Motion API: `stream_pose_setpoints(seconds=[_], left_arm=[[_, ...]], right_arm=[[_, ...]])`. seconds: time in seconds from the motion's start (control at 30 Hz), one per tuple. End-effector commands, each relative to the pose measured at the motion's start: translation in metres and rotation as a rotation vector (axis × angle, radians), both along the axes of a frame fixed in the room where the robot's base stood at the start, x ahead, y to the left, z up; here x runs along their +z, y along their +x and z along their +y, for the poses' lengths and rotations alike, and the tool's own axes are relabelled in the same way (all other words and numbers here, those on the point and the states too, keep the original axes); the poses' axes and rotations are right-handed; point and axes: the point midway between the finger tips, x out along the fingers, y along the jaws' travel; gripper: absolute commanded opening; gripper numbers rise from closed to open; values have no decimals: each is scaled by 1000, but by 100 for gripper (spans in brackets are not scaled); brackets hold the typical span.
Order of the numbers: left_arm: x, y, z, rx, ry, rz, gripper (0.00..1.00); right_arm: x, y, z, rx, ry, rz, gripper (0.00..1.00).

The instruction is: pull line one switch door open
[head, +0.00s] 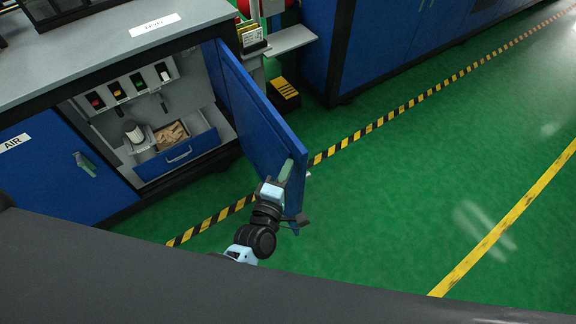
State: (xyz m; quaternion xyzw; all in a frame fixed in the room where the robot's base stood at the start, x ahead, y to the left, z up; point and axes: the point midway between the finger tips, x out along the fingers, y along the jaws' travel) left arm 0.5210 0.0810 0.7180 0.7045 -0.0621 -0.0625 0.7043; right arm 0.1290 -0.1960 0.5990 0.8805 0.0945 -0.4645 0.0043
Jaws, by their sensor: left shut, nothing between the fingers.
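A blue cabinet door (257,115) stands swung wide open, out over the green floor. A pale green handle (286,171) is near its free edge. My left gripper (283,190) is at that edge, right beside the handle, shut with nothing seen in it; the fingertips are partly hidden, and I cannot tell if they touch the door. My right gripper is not in view.
A closed blue door (45,172) marked AIR is on the left. The grey worktop (100,45) lies above. A black and yellow step block (284,95) and a small grey shelf (290,40) stand behind the open door. The green floor to the right is clear.

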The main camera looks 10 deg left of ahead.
Motion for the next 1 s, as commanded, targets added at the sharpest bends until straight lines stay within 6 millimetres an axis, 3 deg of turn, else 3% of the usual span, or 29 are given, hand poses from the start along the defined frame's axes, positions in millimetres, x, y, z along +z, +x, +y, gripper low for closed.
stream_pose_setpoints(seconds=[0.43, 1.0], left_arm=[[0, -62, 11, -1, 0, 1, 0], [0, -71, 13, -3, 14, 5, 0]], right_arm=[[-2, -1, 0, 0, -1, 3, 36], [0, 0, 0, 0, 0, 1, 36]])
